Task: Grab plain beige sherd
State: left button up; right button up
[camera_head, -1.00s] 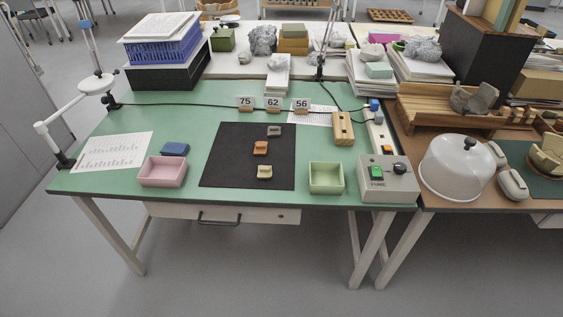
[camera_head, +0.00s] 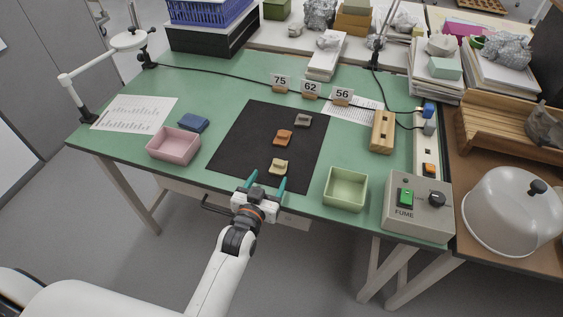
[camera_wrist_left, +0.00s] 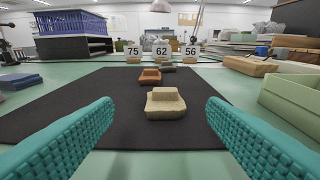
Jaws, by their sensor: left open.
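The plain beige sherd (camera_head: 279,167) lies on the near part of the black mat (camera_head: 238,150). My left gripper (camera_head: 265,184) is open and empty at the table's front edge, just short of the sherd. In the left wrist view the beige sherd (camera_wrist_left: 165,103) sits ahead, between the two teal fingers and apart from both. An orange-brown sherd (camera_head: 283,137) lies behind it on the mat, and a grey-brown sherd (camera_head: 303,120) lies farther back. My right gripper is not in view.
A pink tray (camera_head: 174,146) and a blue block (camera_head: 194,123) stand left of the mat. A green tray (camera_head: 345,189) and the fume control box (camera_head: 418,205) stand to the right. Number cards (camera_head: 311,89) stand behind the mat.

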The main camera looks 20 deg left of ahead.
aim_at(278, 165)
pick_arm(q)
jog(key=w, duration=0.4)
jog(key=shift+d+f, duration=0.15)
jog(key=shift+d, duration=0.05)
jog(key=shift+w+d+f, duration=0.1)
jog(key=shift+w+f, duration=0.1)
jog(key=shift+w, duration=0.8)
jog(key=shift+w+d+f, duration=0.1)
jog(key=shift+w+f, duration=0.15)
jog(key=shift+w, duration=0.7)
jog(key=shift+w+f, duration=0.2)
jog(key=shift+w, duration=0.8)
jog(key=shift+s, duration=0.1)
jog(key=c, duration=1.1)
